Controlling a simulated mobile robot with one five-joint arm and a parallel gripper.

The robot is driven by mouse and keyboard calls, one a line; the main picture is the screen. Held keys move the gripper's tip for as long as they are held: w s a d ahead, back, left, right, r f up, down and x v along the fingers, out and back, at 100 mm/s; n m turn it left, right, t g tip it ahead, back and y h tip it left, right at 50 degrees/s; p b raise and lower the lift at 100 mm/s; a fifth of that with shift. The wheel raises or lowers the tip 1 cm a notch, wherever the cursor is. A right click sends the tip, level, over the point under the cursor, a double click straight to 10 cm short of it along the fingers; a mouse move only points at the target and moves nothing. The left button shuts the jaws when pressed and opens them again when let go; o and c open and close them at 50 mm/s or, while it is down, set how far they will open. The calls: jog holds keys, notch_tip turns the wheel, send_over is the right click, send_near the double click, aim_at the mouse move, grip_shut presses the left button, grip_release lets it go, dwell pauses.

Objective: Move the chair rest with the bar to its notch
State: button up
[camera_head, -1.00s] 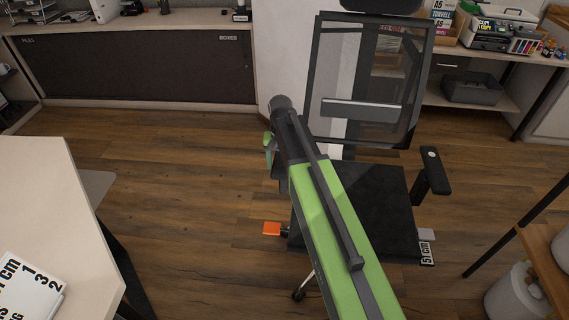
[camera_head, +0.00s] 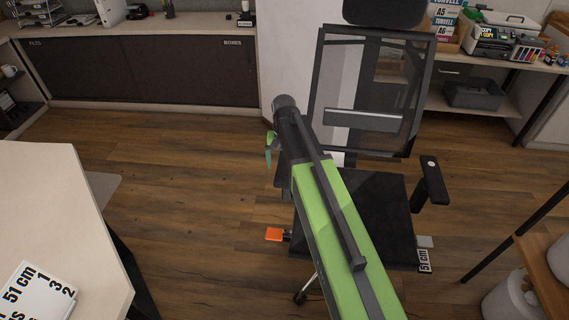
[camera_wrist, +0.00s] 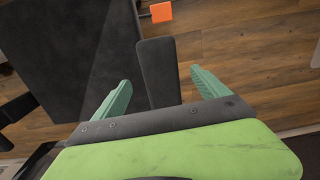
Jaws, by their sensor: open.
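The black office chair has a mesh backrest (camera_head: 368,85) with a grey horizontal bar (camera_head: 363,117) across it, and a dark seat (camera_head: 375,205). A black armrest (camera_head: 434,180) stands on its right. Its left armrest is mostly hidden behind my arm in the head view. In the wrist view a dark pad, apparently that left armrest (camera_wrist: 159,70), lies between the fingers of my gripper (camera_wrist: 160,76), with gaps on both sides. My green-fingered gripper (camera_head: 269,148) is open. An orange tab (camera_head: 274,234) sticks out left of the seat; it also shows in the wrist view (camera_wrist: 161,12).
A shelf (camera_head: 545,270) stands at lower right. Wood floor (camera_head: 190,190) is clear left of the chair.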

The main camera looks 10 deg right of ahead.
notch_tip(320, 180, up, 13)
jog(key=p, duration=1.1)
jog(key=shift+f, duration=0.15)
jog(key=shift+s, duration=0.1)
jog(key=s+n, duration=0.3)
jog(key=s, duration=1)
jog(key=shift+s+d, duration=0.35)
jog(key=shift+d, duration=0.05)
